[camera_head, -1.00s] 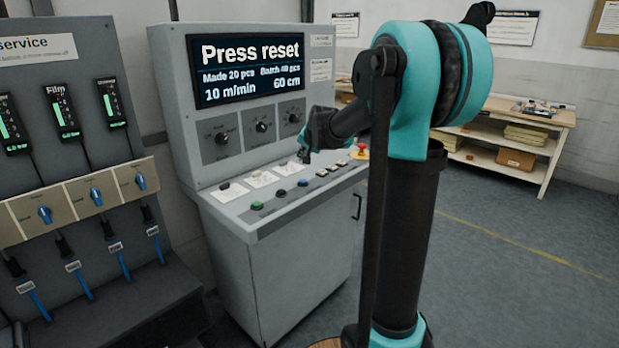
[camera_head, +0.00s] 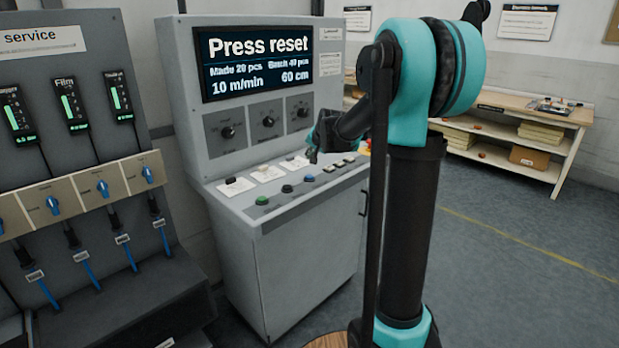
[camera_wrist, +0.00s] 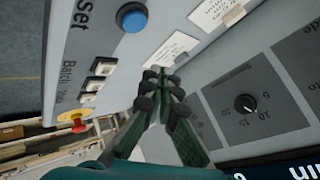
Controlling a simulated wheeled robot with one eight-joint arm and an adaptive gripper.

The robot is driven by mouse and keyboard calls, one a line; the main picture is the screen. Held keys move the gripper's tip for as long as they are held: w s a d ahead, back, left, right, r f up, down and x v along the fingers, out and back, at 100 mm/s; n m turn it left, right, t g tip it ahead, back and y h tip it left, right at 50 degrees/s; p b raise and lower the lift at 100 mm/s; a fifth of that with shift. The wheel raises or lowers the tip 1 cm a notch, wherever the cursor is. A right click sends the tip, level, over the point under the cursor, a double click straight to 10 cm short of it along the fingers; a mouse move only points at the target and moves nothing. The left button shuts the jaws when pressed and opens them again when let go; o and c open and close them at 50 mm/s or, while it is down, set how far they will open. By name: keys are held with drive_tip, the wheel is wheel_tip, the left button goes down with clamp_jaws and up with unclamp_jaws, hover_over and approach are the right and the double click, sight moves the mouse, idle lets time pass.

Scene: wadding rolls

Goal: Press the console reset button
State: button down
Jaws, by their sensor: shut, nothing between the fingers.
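The grey console (camera_head: 290,270) has a screen (camera_head: 258,62) reading "Press reset". On its sloped panel sit a green button (camera_head: 262,200), a dark button (camera_head: 287,188) and a blue button (camera_head: 309,178). In the wrist view the blue button (camera_wrist: 132,17) is at the top, beside lettering whose visible part reads "set". My gripper (camera_head: 313,158) is over the panel, above and slightly behind the blue button in the head view. In the wrist view my gripper (camera_wrist: 160,76) has its fingertips together, empty, and apart from the blue button. Its height above the panel is hard to tell.
A red-and-yellow emergency stop (camera_wrist: 73,118) and several small switches (camera_wrist: 98,75) are near the fingers. White cards (camera_head: 267,173) lie along the panel's back, below the dials (camera_head: 268,121). A service rack (camera_head: 75,120) stands left; a wooden shelf bench (camera_head: 510,125) stands back right.

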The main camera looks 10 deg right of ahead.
sight(310, 177)
drive_tip(key=shift+f, duration=2.55)
drive_tip(key=shift+f, duration=0.2)
drive_tip(key=shift+f, duration=0.2)
drive_tip(key=shift+f, duration=0.45)
drive_tip(key=shift+r, duration=0.85)
drive_tip(key=shift+r, duration=0.1)
drive_tip(key=shift+r, duration=2.45)
